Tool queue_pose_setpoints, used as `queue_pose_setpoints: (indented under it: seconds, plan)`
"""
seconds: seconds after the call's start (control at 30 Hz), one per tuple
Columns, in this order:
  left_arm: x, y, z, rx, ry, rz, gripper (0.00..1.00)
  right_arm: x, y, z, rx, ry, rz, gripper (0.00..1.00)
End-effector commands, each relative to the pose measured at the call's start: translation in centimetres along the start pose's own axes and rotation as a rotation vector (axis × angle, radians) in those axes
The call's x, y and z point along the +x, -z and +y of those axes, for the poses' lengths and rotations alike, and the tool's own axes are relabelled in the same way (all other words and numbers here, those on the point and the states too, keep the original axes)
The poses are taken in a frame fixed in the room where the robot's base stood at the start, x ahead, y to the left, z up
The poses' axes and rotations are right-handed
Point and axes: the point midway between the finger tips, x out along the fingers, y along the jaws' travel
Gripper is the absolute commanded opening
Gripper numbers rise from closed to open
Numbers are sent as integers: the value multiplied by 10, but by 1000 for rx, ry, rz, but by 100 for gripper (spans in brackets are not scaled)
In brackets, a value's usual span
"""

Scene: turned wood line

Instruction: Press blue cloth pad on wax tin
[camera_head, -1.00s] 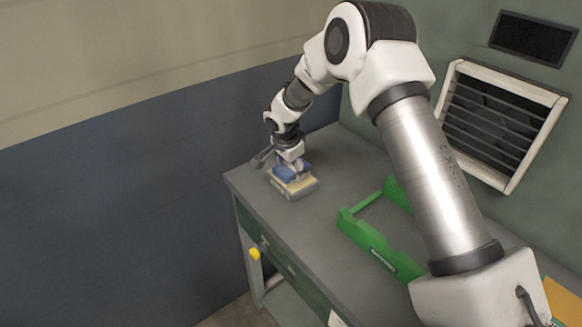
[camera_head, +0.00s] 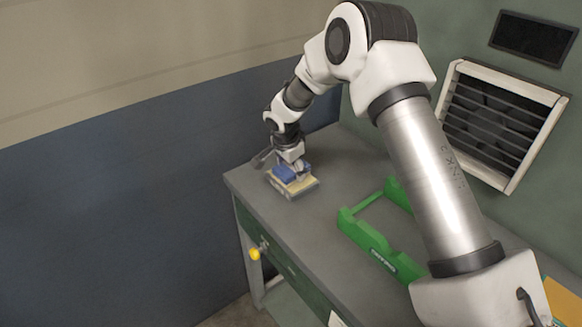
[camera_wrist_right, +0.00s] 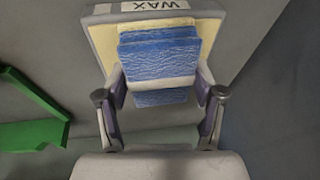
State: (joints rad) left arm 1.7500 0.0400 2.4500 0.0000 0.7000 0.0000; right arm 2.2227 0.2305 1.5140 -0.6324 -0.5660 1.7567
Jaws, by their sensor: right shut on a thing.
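The wax tin (camera_head: 305,188) is a grey, shallow, square tin with pale yellow wax inside, near the bench's far left corner. Its rim carries a WAX label in the right wrist view (camera_wrist_right: 98,20). The blue cloth pad (camera_head: 283,173) is over the wax; in the right wrist view the pad (camera_wrist_right: 158,58) overlaps the yellow surface and looks to be on it, though its underside is hidden. My right gripper (camera_head: 297,168) is shut on the pad, with a finger at each side in the right wrist view (camera_wrist_right: 160,95). My left gripper is out of view.
A green frame-like holder (camera_head: 372,243) stands on the grey bench (camera_head: 330,215) right of the tin. A louvred vent (camera_head: 500,120) is on the wall behind. A yellow knob (camera_head: 255,254) sticks out at the bench front. Bench between tin and holder is clear.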

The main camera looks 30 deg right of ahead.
Motion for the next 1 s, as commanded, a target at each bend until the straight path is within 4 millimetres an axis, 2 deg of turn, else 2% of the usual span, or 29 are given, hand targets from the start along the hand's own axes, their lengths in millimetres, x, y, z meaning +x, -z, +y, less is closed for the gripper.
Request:
queue_pose_setpoints:
  seconds: [0.7,1.0]
  plan:
    - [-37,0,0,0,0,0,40,-64,16,-10,0,1,0,40]
    - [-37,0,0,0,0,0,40,-67,17,-10,0,0,0,40]
